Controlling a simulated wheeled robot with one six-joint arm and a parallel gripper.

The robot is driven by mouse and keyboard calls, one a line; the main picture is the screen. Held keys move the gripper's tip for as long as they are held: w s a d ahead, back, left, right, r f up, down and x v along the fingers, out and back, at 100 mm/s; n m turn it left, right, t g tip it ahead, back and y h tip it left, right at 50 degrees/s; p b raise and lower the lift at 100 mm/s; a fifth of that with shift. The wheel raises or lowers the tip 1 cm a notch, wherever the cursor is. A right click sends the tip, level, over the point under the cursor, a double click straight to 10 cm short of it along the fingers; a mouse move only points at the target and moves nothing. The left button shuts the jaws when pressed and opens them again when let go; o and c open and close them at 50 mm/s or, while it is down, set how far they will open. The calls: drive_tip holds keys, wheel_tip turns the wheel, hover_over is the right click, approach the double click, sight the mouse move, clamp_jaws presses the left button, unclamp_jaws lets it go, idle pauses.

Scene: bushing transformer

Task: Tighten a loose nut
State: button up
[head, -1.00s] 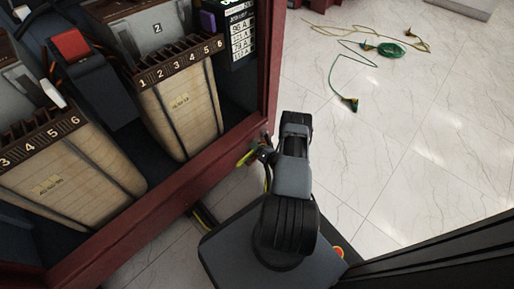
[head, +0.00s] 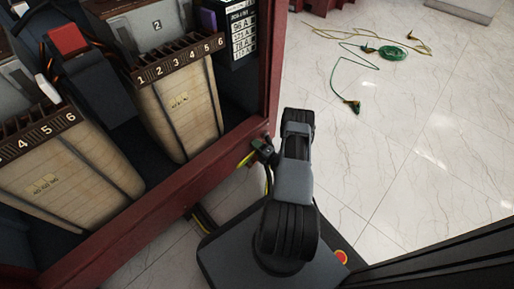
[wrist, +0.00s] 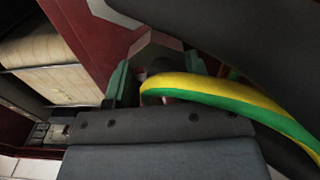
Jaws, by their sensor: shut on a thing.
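My gripper (head: 262,149) is at the outer edge of the dark red cabinet frame (head: 215,158) in the head view. In the wrist view, the green fingers of my gripper (wrist: 168,85) stand on either side of a grey-brown, six-sided piece that looks like the nut (wrist: 155,46), against the red frame. They are shut on it. A yellow-green cable (wrist: 215,92) crosses in front of the fingers and hides part of the grip. The cable end (head: 246,160) also shows beside the gripper in the head view. The thread behind the nut is hidden.
Numbered transformer windings (head: 180,105) stand inside the cabinet at left. Loose yellow-green cables (head: 395,53) lie on the pale tiled floor (head: 430,150) at upper right. The floor right of my arm is mostly clear.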

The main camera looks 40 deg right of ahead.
idle(0.4)
drive_tip(key=shift+m, duration=0.3)
drive_tip(key=o, duration=0.6)
drive_tip(key=shift+o, duration=0.2)
